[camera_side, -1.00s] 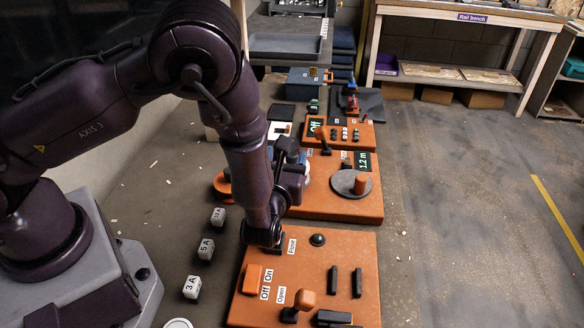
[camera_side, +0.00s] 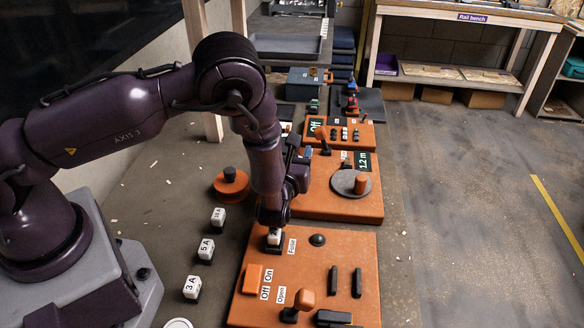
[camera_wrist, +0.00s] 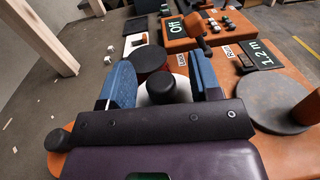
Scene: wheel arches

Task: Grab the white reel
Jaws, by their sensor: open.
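The white reel (camera_wrist: 183,86) shows in the wrist view as a white disc with a black knob on top. My gripper (camera_wrist: 160,72) is open, with its blue fingers on either side of the knob and over the disc. I cannot tell whether they touch it. In the side view my gripper (camera_side: 304,154) is mostly behind my arm, and the white reel is hidden there.
An orange board with a grey turntable (camera_side: 342,182) and a 1.2 m display (camera_side: 363,161) is right of my gripper. A lever (camera_wrist: 197,28) stands ahead. A nearer orange panel (camera_side: 340,262) carries switches.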

